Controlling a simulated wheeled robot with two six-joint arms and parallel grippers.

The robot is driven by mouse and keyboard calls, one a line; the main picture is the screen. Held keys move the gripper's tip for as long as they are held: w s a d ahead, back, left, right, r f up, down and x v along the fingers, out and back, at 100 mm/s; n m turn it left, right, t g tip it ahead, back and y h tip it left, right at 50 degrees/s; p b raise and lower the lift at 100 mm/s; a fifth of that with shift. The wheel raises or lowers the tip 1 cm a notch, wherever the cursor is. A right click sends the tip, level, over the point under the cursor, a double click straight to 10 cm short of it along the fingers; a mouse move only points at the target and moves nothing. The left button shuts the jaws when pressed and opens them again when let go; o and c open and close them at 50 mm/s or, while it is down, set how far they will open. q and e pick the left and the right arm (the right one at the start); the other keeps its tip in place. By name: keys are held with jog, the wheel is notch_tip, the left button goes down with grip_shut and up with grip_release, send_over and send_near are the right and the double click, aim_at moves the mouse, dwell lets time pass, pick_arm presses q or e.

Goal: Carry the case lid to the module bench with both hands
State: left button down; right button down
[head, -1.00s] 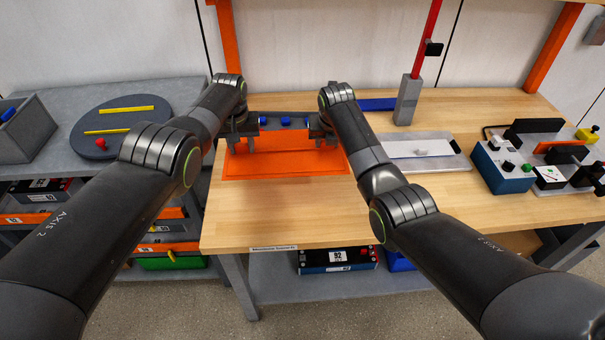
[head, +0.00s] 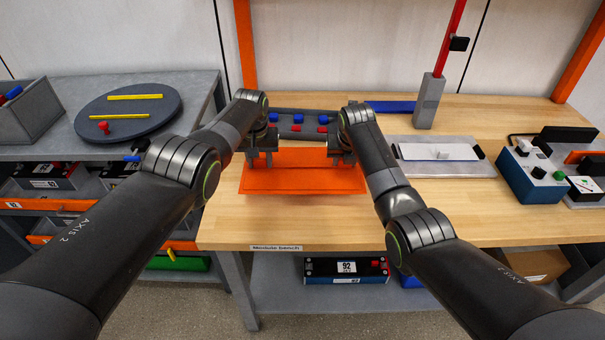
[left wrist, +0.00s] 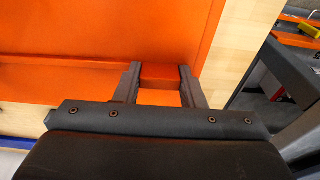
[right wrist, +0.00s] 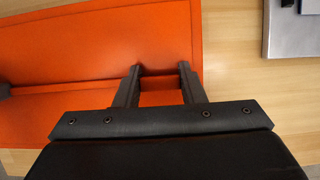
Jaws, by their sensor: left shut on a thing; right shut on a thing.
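The orange case lid (head: 303,183) is a flat panel over the left part of the wooden module bench (head: 440,222). I cannot tell whether it touches the bench top. My left gripper (head: 262,158) is shut on the lid's left side, and the left wrist view shows its fingers on either side of an orange tab (left wrist: 158,75). My right gripper (head: 342,158) is shut on the right side, and the right wrist view shows its fingers around a similar tab (right wrist: 160,84). My arms hide part of the lid's ends.
A grey tray with blue and red parts (head: 310,128) stands behind the lid. A grey plate with a white piece (head: 443,153) lies to the right, and a blue box (head: 533,178) farther right. A grey side table with a round board (head: 128,112) is at left. The bench front is clear.

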aim_at(260, 169)
pick_arm(q)
jog(key=shift+a+f, duration=0.2)
pick_arm(e)
jog(key=shift+d+f, duration=0.2)
